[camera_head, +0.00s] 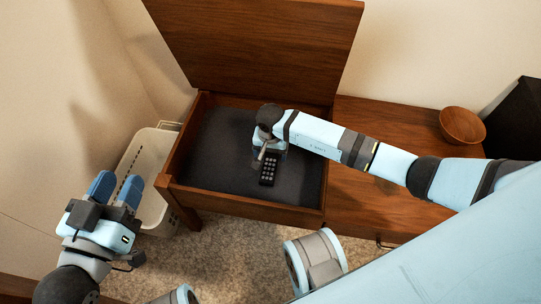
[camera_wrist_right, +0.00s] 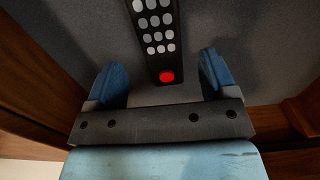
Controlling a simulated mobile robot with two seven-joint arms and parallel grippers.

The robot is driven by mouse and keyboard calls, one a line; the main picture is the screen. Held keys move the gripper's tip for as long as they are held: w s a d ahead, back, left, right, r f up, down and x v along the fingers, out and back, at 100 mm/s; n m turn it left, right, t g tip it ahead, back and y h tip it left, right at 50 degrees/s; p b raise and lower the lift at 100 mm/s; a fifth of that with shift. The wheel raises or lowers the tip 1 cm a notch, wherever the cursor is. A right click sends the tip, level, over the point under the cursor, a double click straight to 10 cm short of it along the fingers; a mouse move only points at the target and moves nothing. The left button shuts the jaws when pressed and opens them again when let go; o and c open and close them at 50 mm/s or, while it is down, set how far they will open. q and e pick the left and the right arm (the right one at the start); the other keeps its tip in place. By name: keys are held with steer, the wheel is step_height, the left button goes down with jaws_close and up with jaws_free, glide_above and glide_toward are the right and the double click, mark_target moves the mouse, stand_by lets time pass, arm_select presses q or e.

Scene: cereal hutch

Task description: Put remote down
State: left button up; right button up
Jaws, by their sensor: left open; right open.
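A black remote (camera_head: 268,169) with pale buttons lies on the dark grey lining (camera_head: 222,142) inside the open wooden hutch compartment. In the right wrist view the remote (camera_wrist_right: 154,38) shows its red button toward me, between and beyond my right fingertips. My right gripper (camera_wrist_right: 165,80) is open, with a gap on each side of the remote. In the head view my right gripper (camera_head: 262,158) is over the compartment beside the remote and partly hidden by its own wrist. My left gripper (camera_head: 116,190) is open and empty, near the white basket at the left.
The raised wooden lid (camera_head: 255,45) stands behind the compartment. A white basket (camera_head: 150,165) is on the floor at the left. A wooden bowl (camera_head: 462,125) and a black object (camera_head: 516,120) are on the right. Lining around the remote is clear.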

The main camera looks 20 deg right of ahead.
mark_target(271, 162)
arm_select(q)
steer(key=shift+s+d+f+n+g+p, duration=0.15)
steer(key=shift+s+d+n+p, duration=0.1)
steer(key=shift+s+n+p, duration=0.25)
steer(key=shift+s+d+f+n+g+p, duration=0.1)
steer(key=shift+s+d+n+g+p, duration=0.1)
steer(key=shift+s+n+p, duration=0.3)
arm_select(e)
step_height(271, 162, up, 8)
steer(key=shift+f, duration=0.2)
arm_select(q)
steer(key=shift+w+r, duration=0.15)
steer(key=shift+r, duration=0.15)
